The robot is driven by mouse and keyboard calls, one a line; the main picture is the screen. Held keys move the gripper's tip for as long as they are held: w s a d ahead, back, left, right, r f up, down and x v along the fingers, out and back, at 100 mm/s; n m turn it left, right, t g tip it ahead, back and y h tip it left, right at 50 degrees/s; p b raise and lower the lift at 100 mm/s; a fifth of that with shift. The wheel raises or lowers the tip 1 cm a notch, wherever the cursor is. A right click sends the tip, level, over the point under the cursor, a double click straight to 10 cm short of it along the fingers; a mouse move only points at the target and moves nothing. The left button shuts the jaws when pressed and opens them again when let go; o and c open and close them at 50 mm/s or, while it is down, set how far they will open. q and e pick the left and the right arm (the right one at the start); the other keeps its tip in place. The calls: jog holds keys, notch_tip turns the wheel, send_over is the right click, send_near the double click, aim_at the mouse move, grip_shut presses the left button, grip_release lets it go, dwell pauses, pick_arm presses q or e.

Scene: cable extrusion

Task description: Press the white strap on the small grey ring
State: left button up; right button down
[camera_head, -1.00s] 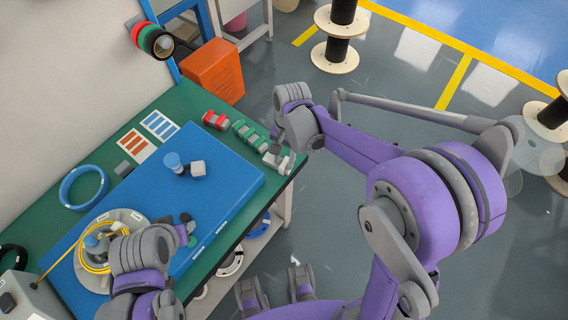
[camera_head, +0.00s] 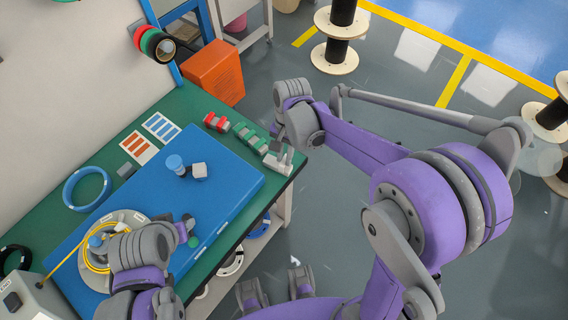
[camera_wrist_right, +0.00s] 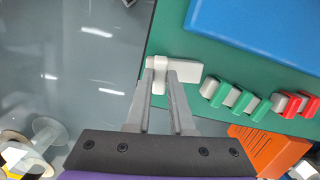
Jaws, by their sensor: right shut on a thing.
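My right gripper (camera_head: 282,152) is over the table's far right corner. In the right wrist view its two fingers (camera_wrist_right: 160,72) point down at a white piece and are shut on a narrow part of it. This white piece (camera_wrist_right: 187,71) looks like the white strap and lies on or just above the green table top; it also shows in the head view (camera_head: 277,164). My left gripper (camera_head: 188,222) is low over the blue board, near the yellow cable reel. Its jaw opening is too small to make out. I cannot pick out a small grey ring for certain.
The blue board (camera_head: 222,185) fills much of the green table (camera_head: 60,232). A blue-topped peg (camera_head: 175,163) and a white block (camera_head: 199,171) stand on it. Red, green and grey pieces (camera_head: 243,131) line the table's right edge. An orange bin (camera_head: 214,72) stands beyond the table.

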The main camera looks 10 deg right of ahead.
pick_arm(q)
jog(key=r+p, duration=0.1)
jog(key=r, duration=0.1)
jog(key=w+r+p, duration=0.1)
jog(key=shift+w+r+p, duration=0.1)
jog(key=shift+r+p, duration=0.25)
jog(key=shift+r, duration=0.05)
pick_arm(e)
notch_tip(320, 180, up, 5)
jog(key=shift+r, duration=0.2)
